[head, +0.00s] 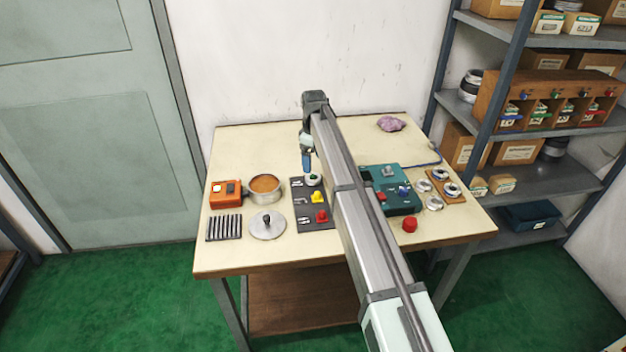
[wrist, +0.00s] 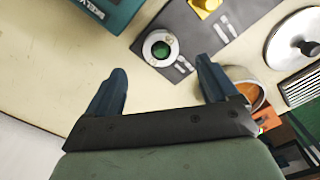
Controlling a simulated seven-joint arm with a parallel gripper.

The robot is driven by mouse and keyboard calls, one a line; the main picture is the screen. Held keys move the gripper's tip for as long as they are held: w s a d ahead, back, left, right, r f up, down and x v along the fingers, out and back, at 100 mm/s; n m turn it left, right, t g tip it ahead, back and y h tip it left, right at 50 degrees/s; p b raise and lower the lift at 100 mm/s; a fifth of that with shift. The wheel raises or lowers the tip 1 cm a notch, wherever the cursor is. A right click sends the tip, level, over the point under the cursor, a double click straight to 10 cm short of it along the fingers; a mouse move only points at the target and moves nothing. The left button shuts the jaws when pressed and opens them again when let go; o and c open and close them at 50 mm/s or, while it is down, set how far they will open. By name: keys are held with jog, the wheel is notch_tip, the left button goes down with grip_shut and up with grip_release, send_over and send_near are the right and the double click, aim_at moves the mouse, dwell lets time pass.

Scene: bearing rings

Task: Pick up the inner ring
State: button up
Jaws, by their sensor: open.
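A silver ring (head: 313,180) sits around a green-topped piece at the far end of a dark board (head: 309,222). It also shows in the wrist view (wrist: 174,55), just beyond the fingertips. I cannot tell for certain that it is the inner ring. Several other silver rings (head: 434,203) lie at the right of the table, some on a brown board. My gripper (head: 307,170) is open and empty, its blue fingers above the silver ring; in the wrist view its fingertips (wrist: 162,68) stand apart on either side of the space before the ring.
Yellow (head: 318,197) and red (head: 321,216) pieces share the dark board. A round brown-filled pan (head: 265,187), a knobbed lid (head: 267,226) and an orange device (head: 225,195) stand left. A teal device (head: 402,203) stands right of the board, partly behind my arm.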

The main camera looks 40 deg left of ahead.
aim_at(313, 175)
jog(key=shift+f, duration=3.25)
jog(key=c, duration=1.3)
jog(key=shift+r, duration=0.15)
notch_tip(313, 175, up, 8)
jog(key=shift+a+r, duration=0.1)
jog(key=shift+r, duration=0.15)
jog(key=s+a, duration=0.9)
jog(key=s, duration=0.5)
jog(key=shift+a+r, duration=0.15)
jog(key=shift+a, duration=0.15)
